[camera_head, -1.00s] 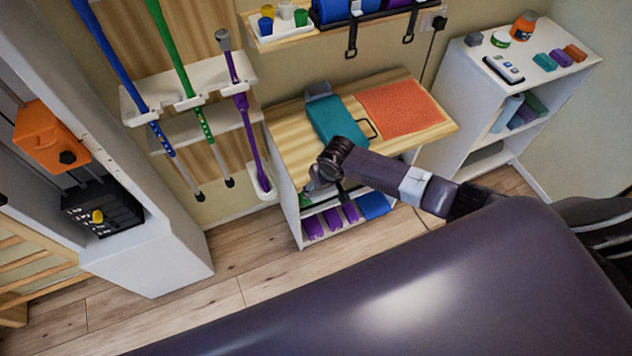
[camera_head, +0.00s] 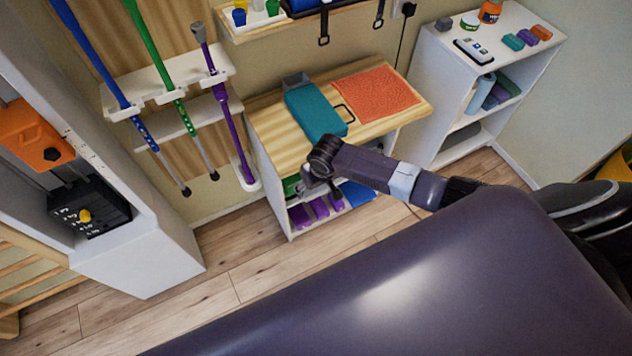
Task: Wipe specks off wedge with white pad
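A teal block that looks like the wedge (camera_head: 315,112) lies on the wooden top of a low shelf unit (camera_head: 273,122). No specks can be made out on it at this size. I cannot pick out a white pad; a small grey item (camera_head: 296,79) sits at the block's back end. My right arm comes in from the right, and its gripper (camera_head: 318,187) hangs in front of the unit's front edge, below the block and apart from it. Its fingers are too small and dark to read. My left gripper is not in view.
An orange textured mat (camera_head: 375,93) lies right of the block, with a black loop (camera_head: 344,114) between them. A dark padded surface (camera_head: 400,290) fills the foreground. Poles hang on a rack (camera_head: 170,95) at left. A white shelf (camera_head: 455,75) stands right. Wooden floor (camera_head: 245,255) is open between.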

